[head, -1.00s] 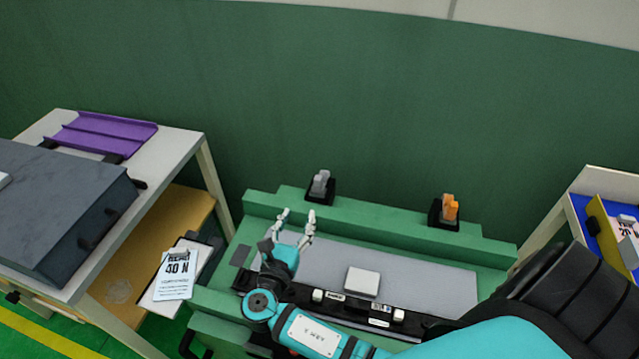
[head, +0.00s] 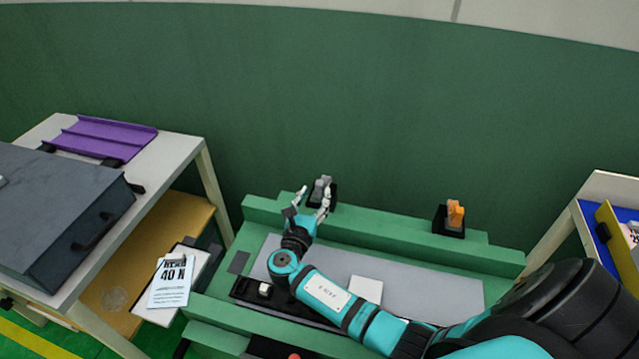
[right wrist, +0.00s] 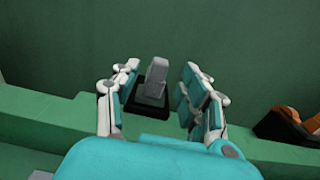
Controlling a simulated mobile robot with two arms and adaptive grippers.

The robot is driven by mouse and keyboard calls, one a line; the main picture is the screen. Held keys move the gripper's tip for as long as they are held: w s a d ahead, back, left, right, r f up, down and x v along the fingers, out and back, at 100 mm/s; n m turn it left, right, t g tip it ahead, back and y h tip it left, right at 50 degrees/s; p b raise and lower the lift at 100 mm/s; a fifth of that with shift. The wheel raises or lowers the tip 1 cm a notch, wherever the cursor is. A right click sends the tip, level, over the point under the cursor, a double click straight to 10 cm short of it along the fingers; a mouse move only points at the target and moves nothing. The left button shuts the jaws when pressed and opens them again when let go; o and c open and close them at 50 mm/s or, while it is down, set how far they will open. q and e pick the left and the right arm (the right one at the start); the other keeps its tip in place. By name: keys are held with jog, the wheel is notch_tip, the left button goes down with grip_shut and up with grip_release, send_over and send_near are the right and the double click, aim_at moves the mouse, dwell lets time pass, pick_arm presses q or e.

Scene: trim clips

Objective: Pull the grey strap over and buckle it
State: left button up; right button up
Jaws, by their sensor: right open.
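The grey strap end (head: 321,186) stands upright in a black holder on the green ledge at the back of the bench. It also shows in the right wrist view (right wrist: 156,78), between the open fingers and beyond them. My right gripper (head: 313,197) is open, with its fingers pointing at the grey piece; I cannot tell whether they touch it. In the right wrist view the gripper (right wrist: 160,92) has a finger on each side of the grey piece. An orange piece (head: 455,213) stands in a second black holder to the right. My left gripper is not in view.
A grey panel (head: 430,287) with a white block (head: 366,288) lies on the green bench (head: 400,240). A table (head: 190,150) with a dark case (head: 60,210) and purple tray (head: 100,137) stands left. A shelf with a blue bin (head: 592,225) stands right.

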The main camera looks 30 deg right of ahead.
aim_at(318, 187)
jog(key=x, duration=0.5)
jog(key=shift+d, duration=0.1)
grip_shut()
dwell(0.4)
